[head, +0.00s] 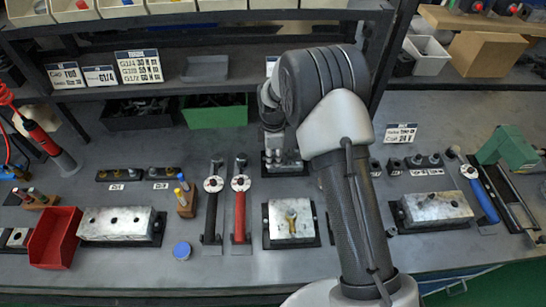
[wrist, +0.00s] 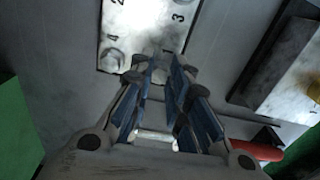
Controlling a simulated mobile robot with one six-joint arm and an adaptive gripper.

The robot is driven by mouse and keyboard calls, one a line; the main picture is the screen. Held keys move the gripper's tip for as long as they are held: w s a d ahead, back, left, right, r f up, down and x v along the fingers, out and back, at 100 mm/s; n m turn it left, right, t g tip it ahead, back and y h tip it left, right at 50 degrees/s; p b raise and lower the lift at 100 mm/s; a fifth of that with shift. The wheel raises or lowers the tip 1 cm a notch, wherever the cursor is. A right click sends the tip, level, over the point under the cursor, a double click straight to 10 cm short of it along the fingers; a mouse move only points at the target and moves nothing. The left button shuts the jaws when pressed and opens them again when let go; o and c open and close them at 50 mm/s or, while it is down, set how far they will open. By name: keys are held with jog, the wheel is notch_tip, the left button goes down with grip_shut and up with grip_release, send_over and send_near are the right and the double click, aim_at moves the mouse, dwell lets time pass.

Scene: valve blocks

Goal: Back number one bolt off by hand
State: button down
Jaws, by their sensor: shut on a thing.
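A pale metal block (wrist: 140,25) marked with numbers 1 to 4 lies under my gripper (wrist: 163,66) in the wrist view. The fingertips, with blue pads, close in at its corner by the number 1. Number one bolt is hidden between them, so its thread and seating cannot be seen. A bolt head (wrist: 112,60) shows at the number 4 corner. In the head view my gripper (head: 271,134) points down at the same block (head: 285,163), behind the middle of the bench and partly covered by my arm.
A block with a brass fitting (head: 291,218) stands in front. Two torque wrenches, one black-handled (head: 212,205) and one red-handled (head: 240,210), lie to its left. A green bin (head: 215,112) is behind, under the shelf. Bare bench lies around the blue-capped pot (head: 182,251).

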jog(key=shift+d, duration=0.15)
jog(key=c, duration=1.4)
grip_release()
jog(key=shift+c, duration=0.2)
